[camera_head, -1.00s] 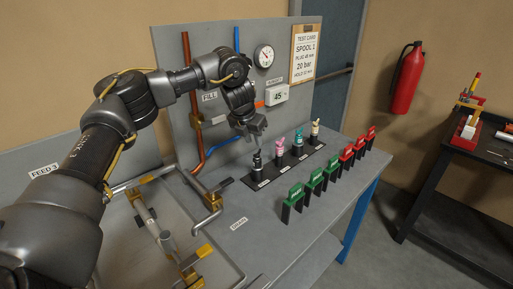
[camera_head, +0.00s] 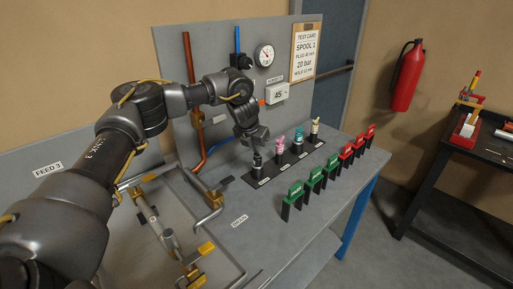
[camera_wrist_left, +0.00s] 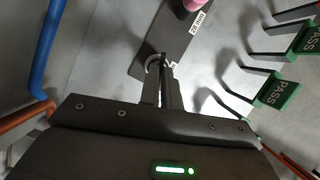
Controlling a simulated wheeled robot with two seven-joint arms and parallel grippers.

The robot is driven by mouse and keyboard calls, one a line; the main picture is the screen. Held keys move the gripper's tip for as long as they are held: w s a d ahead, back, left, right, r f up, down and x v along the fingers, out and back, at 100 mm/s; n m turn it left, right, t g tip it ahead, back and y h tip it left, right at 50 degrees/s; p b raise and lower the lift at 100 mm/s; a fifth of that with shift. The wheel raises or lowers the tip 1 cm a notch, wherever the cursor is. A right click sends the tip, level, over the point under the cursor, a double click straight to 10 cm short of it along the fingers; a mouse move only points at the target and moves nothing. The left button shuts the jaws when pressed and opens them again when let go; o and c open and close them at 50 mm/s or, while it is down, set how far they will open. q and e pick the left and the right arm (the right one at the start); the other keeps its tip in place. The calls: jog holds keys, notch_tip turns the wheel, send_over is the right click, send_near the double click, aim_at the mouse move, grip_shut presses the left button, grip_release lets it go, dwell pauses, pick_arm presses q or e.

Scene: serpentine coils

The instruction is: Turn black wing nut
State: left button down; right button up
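The black plug with the wing nut (camera_head: 257,162) stands upright at the near left end of a dark strip on the bench. My left gripper (camera_head: 256,150) points down at its top and hides most of the wing nut. In the left wrist view the two fingers (camera_wrist_left: 162,88) are close together, with a thin black piece (camera_wrist_left: 163,61) between their tips. A grey curved rim shows beside it. I cannot tell whether the fingers press on the piece. My right gripper is not in view.
Pink (camera_head: 280,146), teal (camera_head: 298,140) and cream (camera_head: 315,129) plugs stand along the same strip (camera_head: 284,166). Several green (camera_head: 295,190) and red (camera_head: 360,143) tags stand to the right. A copper pipe (camera_head: 192,90) and a blue pipe (camera_head: 222,143) run along the back panel.

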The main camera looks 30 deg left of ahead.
pick_arm(q)
jog(key=shift+d+r+n+y+p, duration=0.1)
jog(key=shift+n+y+p, duration=0.2)
jog(key=shift+n+p, duration=0.35)
jog(key=shift+n+y+p, duration=0.4)
jog(key=shift+n+p, duration=0.15)
jog(key=shift+n, duration=0.7)
jog(key=shift+f, duration=0.2)
jog(key=c, duration=1.6)
grip_release()
jog(key=shift+w, duration=0.1)
jog(key=b+v, duration=0.1)
jog(key=v, duration=0.9)
jog(key=shift+r, duration=0.35)
jog(key=shift+d, duration=0.1)
